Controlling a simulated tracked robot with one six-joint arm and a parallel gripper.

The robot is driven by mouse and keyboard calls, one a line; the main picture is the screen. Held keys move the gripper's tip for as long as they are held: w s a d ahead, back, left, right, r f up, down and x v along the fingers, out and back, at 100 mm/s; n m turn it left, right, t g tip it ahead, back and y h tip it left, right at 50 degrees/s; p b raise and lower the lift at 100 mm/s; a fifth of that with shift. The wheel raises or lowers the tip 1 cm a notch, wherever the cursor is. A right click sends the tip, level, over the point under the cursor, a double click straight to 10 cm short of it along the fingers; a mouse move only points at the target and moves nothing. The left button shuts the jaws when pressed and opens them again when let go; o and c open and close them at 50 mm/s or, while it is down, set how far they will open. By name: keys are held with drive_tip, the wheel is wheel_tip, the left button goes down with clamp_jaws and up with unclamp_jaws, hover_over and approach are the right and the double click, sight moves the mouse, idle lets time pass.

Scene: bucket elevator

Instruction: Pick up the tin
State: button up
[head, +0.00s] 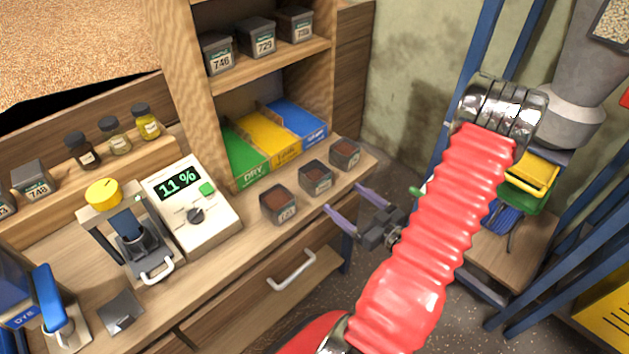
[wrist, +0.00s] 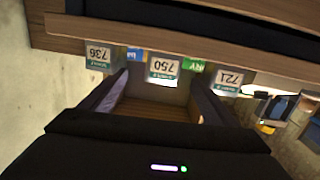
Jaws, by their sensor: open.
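Three open grey tins with brown contents stand in a row on the bench edge: a left one (head: 278,203), a middle one (head: 316,179) and a right one (head: 345,154). My gripper (head: 343,199) is open and empty, just off the bench edge, its fingers pointing at the row. In the wrist view, which is upside down, my gripper (wrist: 160,76) faces the tin labelled 750 (wrist: 163,68), which lies in line with the gap between the fingers. Tin 736 (wrist: 98,56) and tin 721 (wrist: 228,82) flank it. No finger appears to touch a tin.
More tins stand on the shelf (head: 265,40), and another tin (head: 33,179) on the left ledge. Green, yellow and blue trays (head: 272,138) lie behind the row. A meter reading 11 % (head: 190,205) stands left. A drawer handle (head: 292,270) sticks out below the bench edge.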

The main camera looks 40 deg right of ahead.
sight(324, 181)
drive_tip(key=shift+s+a+r+t, duration=0.2)
drive_tip(key=shift+s+r+t, duration=0.2)
drive_tip(key=shift+r, duration=0.15)
drive_tip(key=shift+w, duration=0.1)
drive_tip(key=shift+w, duration=4.3)
drive_tip(key=shift+w, duration=0.1)
drive_tip(key=shift+w, duration=2.5)
drive_tip(key=shift+c, duration=0.7)
drive_tip(key=c, duration=1.1)
